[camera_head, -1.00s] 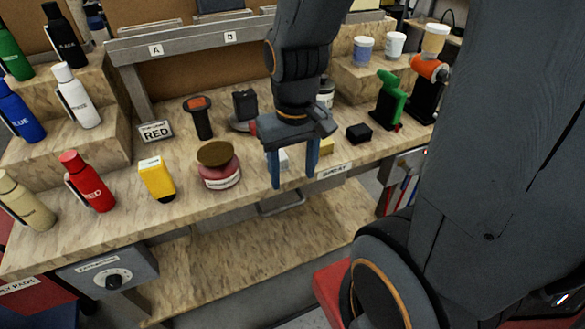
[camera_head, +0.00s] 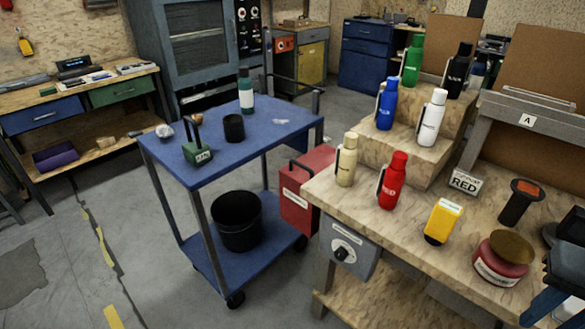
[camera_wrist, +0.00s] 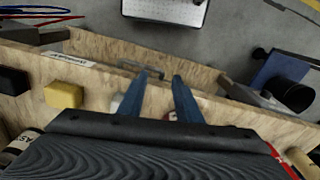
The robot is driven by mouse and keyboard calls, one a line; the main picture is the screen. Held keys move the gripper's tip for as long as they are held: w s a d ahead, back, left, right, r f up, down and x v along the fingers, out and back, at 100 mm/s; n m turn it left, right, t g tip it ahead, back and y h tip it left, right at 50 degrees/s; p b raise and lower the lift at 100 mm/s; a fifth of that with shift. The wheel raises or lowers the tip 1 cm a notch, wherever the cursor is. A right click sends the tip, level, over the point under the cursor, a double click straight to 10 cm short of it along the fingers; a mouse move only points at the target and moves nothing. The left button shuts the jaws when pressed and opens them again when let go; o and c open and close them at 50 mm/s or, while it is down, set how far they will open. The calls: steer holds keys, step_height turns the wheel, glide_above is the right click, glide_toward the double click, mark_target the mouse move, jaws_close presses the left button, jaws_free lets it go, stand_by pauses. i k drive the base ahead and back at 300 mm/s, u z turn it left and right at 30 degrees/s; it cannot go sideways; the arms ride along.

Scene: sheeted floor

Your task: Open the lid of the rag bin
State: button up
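The rag bin is most likely the red box (camera_head: 304,190) on the floor between the blue cart and the workbench in the head view. A pale label is on its front, too small to read. Its top looks shut, with a dark handle on it; the bench corner hides its right side. My gripper (camera_head: 552,300) is at the lower right edge of the head view, partly cut off, over the bench and far right of the bin. In the wrist view my gripper (camera_wrist: 160,88) has its two blue fingers apart with nothing held between them.
The blue cart (camera_head: 222,155) stands left of the bin, with a black bucket (camera_head: 238,222) on its lower shelf. The workbench (camera_head: 400,240) carries several bottles, a yellow box (camera_head: 443,219) and a red jar (camera_head: 497,266). Grey floor (camera_head: 60,225) is open at the left.

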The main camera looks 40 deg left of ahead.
mark_target(302, 170)
steer(key=u, duration=1.5)
steer(key=i, duration=0.75)
